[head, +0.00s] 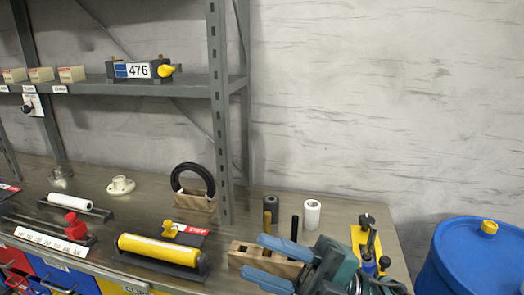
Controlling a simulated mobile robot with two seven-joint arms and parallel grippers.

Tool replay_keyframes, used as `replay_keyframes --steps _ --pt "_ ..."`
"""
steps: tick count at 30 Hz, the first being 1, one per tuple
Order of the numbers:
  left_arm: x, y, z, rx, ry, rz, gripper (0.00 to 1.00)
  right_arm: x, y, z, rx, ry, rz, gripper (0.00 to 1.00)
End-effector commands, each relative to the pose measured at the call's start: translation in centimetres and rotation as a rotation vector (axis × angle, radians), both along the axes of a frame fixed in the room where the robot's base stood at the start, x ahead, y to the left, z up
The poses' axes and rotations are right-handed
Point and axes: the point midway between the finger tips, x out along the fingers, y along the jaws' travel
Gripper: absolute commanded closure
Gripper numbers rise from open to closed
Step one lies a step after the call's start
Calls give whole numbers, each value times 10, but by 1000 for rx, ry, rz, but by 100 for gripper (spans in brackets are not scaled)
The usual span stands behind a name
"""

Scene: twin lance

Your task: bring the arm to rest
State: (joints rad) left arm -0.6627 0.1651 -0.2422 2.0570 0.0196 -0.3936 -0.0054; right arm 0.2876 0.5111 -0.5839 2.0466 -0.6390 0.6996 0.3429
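My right gripper (254,256) shows at the lower middle of the head view, with its teal body at the bottom edge. Its two blue fingers point left and stand apart, so it is open. I see nothing held between them. The fingers appear in front of a wooden block (238,249) on the bench; I cannot tell whether they touch it. The gripper body hides part of the bench's front right. My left gripper is not in view.
The workbench (140,205) carries a yellow roller (160,249), a black coil (193,178), a white roll (312,213) and a yellow-based device (366,240). A grey shelf post (219,120) rises behind. A blue drum (475,262) stands at right, past a gap.

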Motion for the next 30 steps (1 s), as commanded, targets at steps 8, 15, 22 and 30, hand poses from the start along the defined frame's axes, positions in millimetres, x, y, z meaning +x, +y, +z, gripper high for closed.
replay_keyframes --steps 8,15,22,30 --pt "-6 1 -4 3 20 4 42 61 -70 -140 244 834 -583 64" --pt "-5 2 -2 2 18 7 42 4 -117 -290 179 1430 -901 64" --pt "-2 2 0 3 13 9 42 -52 -131 -351 104 1701 -1004 64" --pt "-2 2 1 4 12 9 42 -59 -132 -356 95 1729 -1013 64"
